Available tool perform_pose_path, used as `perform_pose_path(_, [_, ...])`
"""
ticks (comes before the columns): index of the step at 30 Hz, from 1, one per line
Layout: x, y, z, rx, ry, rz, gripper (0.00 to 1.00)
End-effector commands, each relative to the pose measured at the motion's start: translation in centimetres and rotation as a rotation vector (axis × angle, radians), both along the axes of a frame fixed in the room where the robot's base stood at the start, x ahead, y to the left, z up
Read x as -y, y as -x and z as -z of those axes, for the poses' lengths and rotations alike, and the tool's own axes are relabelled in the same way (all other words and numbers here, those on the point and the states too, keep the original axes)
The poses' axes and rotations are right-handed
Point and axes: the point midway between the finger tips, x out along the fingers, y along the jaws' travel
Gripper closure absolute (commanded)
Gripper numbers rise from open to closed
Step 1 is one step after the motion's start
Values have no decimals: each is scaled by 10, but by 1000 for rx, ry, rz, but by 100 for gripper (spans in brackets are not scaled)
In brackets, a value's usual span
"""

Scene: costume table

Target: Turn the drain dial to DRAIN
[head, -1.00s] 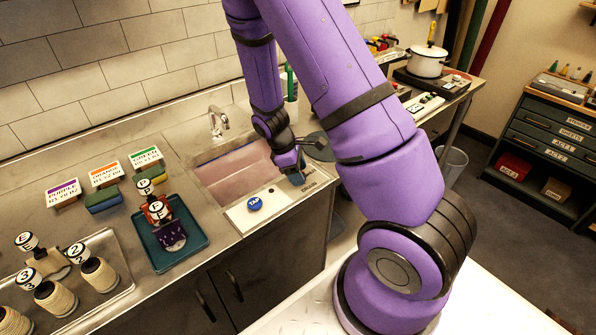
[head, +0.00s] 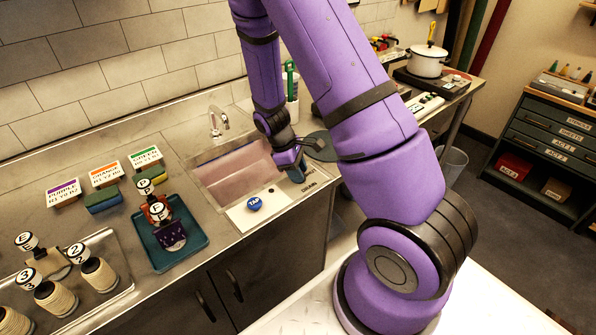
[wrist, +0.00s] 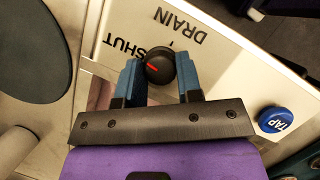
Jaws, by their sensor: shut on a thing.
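The drain dial (wrist: 161,64) is a round black knob with a red pointer mark, seen in the wrist view on a pale panel. The words SHUT (wrist: 126,50) and DRAIN (wrist: 183,33) are printed beside it, upside down in this view. The red mark lies on the left part of the knob, on the SHUT side. My gripper (wrist: 160,78) has its blue fingers on either side of the dial and is shut on it. In the head view my gripper (head: 294,170) is at the panel right of the sink, hiding the dial.
A blue TAP button (head: 254,203) sits on the panel left of my gripper; it also shows in the wrist view (wrist: 275,120). The sink basin (head: 236,172) is behind it.

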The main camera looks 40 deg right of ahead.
Motion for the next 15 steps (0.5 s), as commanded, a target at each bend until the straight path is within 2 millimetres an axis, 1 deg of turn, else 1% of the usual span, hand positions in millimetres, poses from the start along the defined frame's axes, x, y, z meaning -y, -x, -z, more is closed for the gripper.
perform_pose_path(15, [3, -1, 0, 2, 0, 480, 91])
